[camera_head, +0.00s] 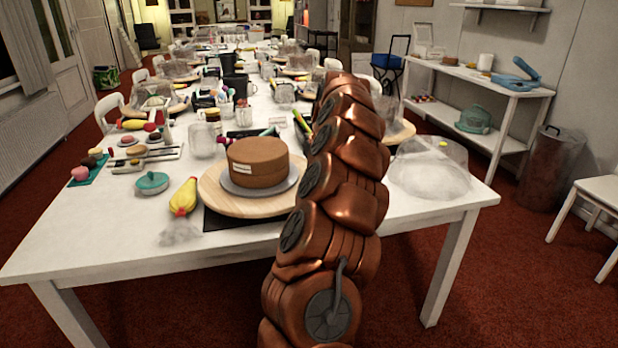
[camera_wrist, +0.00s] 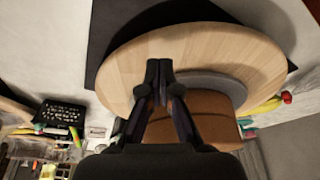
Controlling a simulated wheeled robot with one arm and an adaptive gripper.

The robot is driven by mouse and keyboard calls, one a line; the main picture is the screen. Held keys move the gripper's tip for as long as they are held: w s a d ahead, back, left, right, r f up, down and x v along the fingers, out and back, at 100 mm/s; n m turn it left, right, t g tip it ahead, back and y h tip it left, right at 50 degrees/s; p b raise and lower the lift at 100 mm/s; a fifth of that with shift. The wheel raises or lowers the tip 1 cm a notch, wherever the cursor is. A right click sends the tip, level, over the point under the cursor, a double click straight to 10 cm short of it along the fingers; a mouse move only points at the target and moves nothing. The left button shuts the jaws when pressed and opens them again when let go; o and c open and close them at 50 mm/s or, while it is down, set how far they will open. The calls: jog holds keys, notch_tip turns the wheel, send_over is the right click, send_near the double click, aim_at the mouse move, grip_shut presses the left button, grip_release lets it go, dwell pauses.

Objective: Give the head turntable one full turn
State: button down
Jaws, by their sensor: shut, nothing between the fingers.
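The head turntable (camera_head: 211,193) is a round, pale wooden disc at the near end of the long white table. On it sits a brown cake (camera_head: 258,161) with a small white label, on a grey round board (camera_head: 240,189). In the wrist view, the wooden disc (camera_wrist: 125,72) fills the upper middle, with the brown cake (camera_wrist: 218,112) below right. My gripper (camera_wrist: 160,78) is shut and empty, its tips over the wooden disc beside the cake. I cannot tell if they touch the wood. In the head view, my copper arm hides my gripper and the disc's right side.
A yellow piping bag (camera_head: 183,197) lies just left of the disc, near a teal lidded dish (camera_head: 152,182). A clear dome (camera_head: 430,172) stands at the right corner. A black mat (camera_head: 232,221) lies under the turntable.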

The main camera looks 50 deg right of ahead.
jog(key=shift+s+a+f+b, duration=0.2)
jog(key=shift+a+b, duration=0.1)
jog(key=shift+a, duration=0.3)
jog(key=w+a+b, duration=0.1)
jog(key=a, duration=0.2)
jog(key=w+a+b, duration=0.1)
jog(key=a, duration=0.2)
jog(key=a+b, duration=0.1)
jog(key=a, duration=0.2)
jog(key=shift+w+a+r, duration=0.1)
jog(key=shift+w+r, duration=0.05)
jog(key=shift+w, duration=0.25)
jog(key=shift+f, duration=0.2)
